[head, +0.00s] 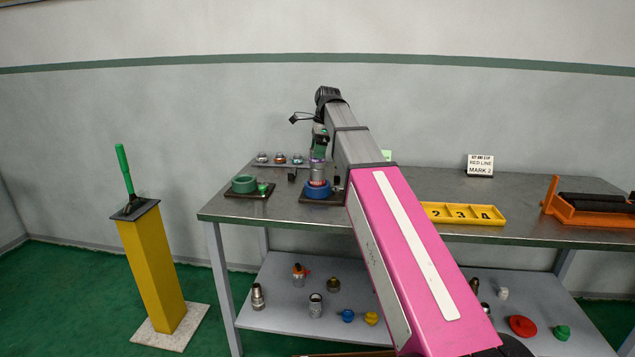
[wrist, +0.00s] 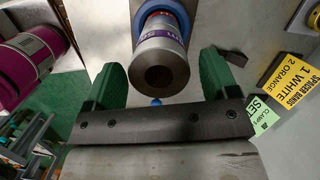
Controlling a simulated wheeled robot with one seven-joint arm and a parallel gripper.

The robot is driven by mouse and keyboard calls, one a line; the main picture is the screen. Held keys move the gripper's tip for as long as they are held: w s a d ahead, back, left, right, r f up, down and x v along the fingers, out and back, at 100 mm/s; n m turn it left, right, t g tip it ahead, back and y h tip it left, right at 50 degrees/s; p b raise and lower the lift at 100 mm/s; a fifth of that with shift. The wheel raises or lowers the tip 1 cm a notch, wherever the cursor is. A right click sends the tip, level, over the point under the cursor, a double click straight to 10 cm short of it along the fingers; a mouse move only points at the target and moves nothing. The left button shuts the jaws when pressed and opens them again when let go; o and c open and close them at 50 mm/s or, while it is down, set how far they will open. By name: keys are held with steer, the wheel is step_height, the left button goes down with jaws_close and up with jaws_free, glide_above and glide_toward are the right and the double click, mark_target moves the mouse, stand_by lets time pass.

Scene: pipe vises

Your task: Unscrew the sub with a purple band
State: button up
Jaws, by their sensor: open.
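The sub with a purple band (head: 317,169) is a grey metal cylinder standing upright in the blue vise (head: 318,188) on the bench. In the wrist view I look onto its end, with a dark round bore, and the sub (wrist: 162,62) shows a whitish band and a purple band close to the blue ring (wrist: 181,14). My gripper (head: 318,150) is above the vise at the sub's top. Its green fingers (wrist: 160,80) are open, one on each side of the sub, with visible gaps. Whether a finger touches it cannot be told from the head view.
A green vise (head: 244,184) stands left of the blue one. Several small parts sit on a rack (head: 281,164) behind. A yellow numbered tray (head: 463,213) and an orange stand (head: 585,207) are to the right. Loose fittings lie on the lower shelf (head: 270,304).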

steer(key=m+t, duration=0.1)
steer(key=m, duration=0.5)
steer(key=shift+m, duration=0.4)
steer(key=m+h, duration=0.1)
steer(key=m, duration=0.3)
steer(key=shift+s+t, duration=0.1)
steer(key=shift+t, duration=0.3)
steer(key=m, duration=0.3)
steer(key=shift+m, duration=0.3)
steer(key=shift+a, duration=0.1)
